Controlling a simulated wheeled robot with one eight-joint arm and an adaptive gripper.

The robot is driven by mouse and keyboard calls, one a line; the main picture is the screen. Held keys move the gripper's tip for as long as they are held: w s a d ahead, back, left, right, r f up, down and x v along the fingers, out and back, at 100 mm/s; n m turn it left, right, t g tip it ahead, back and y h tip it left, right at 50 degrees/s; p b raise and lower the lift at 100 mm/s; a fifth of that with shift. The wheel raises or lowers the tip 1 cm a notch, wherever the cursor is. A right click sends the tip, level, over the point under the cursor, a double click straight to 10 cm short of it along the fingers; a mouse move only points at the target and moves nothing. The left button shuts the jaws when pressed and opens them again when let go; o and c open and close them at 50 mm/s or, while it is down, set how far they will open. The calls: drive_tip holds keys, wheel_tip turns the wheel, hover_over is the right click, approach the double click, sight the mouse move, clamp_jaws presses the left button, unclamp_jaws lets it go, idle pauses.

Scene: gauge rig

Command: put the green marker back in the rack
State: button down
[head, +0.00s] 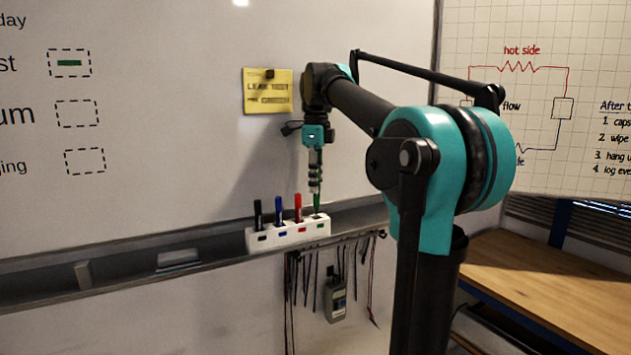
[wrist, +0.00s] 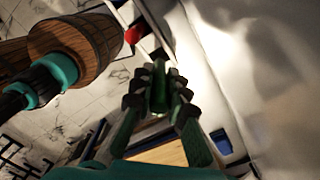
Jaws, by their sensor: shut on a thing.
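The white rack (head: 262,244) stands on the ledge below the whiteboard. A black marker (head: 258,214), a blue marker (head: 279,209) and a red marker (head: 298,209) stand upright in it. The red marker's tip also shows in the wrist view (wrist: 133,34). My gripper (head: 315,188) points down over the rack's right end and is shut on the green marker (head: 317,203). The marker is upright, its lower end at the green-labelled slot; I cannot tell how deep it sits. In the wrist view my fingers (wrist: 159,100) close around the green marker (wrist: 158,82).
The ledge (head: 130,284) holds a grey block (head: 83,275) and a small stack (head: 179,260) left of the rack. Cables and a handheld meter (head: 335,299) hang below. A yellow note (head: 268,91) is on the whiteboard near my wrist. A wooden table (head: 560,275) stands right.

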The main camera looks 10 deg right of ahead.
sight(315, 205)
drive_tip(key=shift+f, duration=0.6)
drive_tip(key=shift+f, duration=0.35)
drive_tip(key=shift+f, duration=0.35)
drive_tip(key=shift+f, duration=0.3)
drive_tip(key=shift+f, duration=0.35)
drive_tip(key=c, duration=1.4)
unclamp_jaws()
drive_tip(key=shift+c, duration=0.2)
drive_tip(key=shift+o, duration=0.5)
drive_tip(key=o, duration=0.5)
drive_tip(key=shift+c, duration=0.2)
